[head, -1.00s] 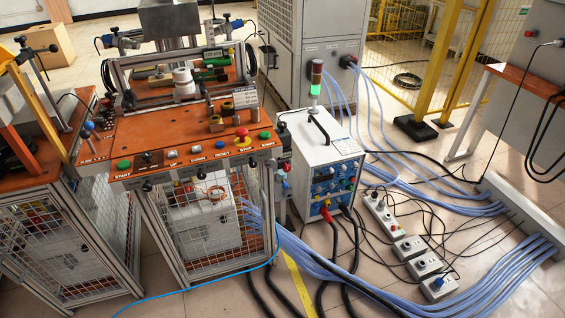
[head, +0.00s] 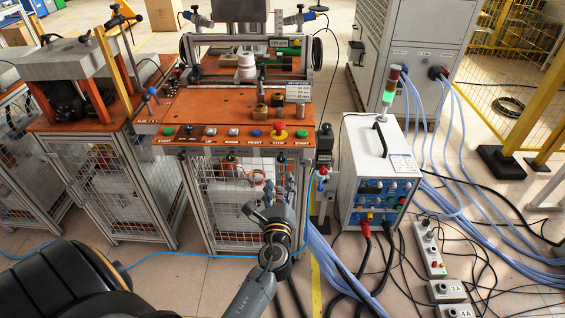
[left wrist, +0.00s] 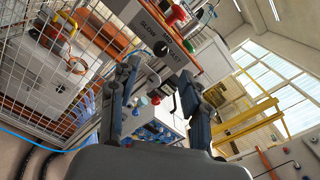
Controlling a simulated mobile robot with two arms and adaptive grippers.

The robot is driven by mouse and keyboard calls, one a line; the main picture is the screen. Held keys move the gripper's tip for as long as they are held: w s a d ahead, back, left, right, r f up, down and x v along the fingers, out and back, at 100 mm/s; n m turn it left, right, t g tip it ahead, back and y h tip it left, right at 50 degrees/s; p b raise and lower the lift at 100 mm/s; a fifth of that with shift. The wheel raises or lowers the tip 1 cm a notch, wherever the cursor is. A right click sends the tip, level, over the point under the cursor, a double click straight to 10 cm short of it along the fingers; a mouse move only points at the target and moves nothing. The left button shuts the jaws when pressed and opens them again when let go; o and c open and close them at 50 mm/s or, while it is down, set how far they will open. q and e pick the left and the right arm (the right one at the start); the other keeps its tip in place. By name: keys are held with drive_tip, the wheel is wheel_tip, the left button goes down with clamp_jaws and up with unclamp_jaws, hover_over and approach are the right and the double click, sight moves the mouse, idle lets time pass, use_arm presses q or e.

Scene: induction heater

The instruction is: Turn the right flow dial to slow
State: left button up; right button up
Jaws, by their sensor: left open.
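The right flow dial (left wrist: 161,48) is a small black knob on the front edge of the orange workstation, beside the printed words SLOW and FAST. Its exact pointer setting is too small to tell. My left gripper (head: 270,200) is open in front of the station's mesh cage, below the dial. In the left wrist view its two fingers (left wrist: 158,78) stand apart with nothing held, and the dial appears beyond the fingertips, between them. My right gripper is not in view.
The orange workstation top (head: 190,108) carries several buttons, including a red stop button (head: 279,129). A white induction heater box (head: 366,170) stands just right, with thick cables on the floor. Another machine (head: 90,110) stands on the left.

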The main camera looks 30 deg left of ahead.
sight(281, 161)
use_arm(q)
drive_tip(key=x, duration=0.8)
drive_tip(key=shift+w+d, duration=0.1)
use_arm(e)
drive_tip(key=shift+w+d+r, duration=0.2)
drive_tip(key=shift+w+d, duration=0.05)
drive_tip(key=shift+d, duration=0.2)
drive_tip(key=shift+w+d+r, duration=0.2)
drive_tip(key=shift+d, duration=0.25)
use_arm(q)
drive_tip(key=shift+c, duration=0.2)
drive_tip(key=c, duration=0.7)
clamp_jaws()
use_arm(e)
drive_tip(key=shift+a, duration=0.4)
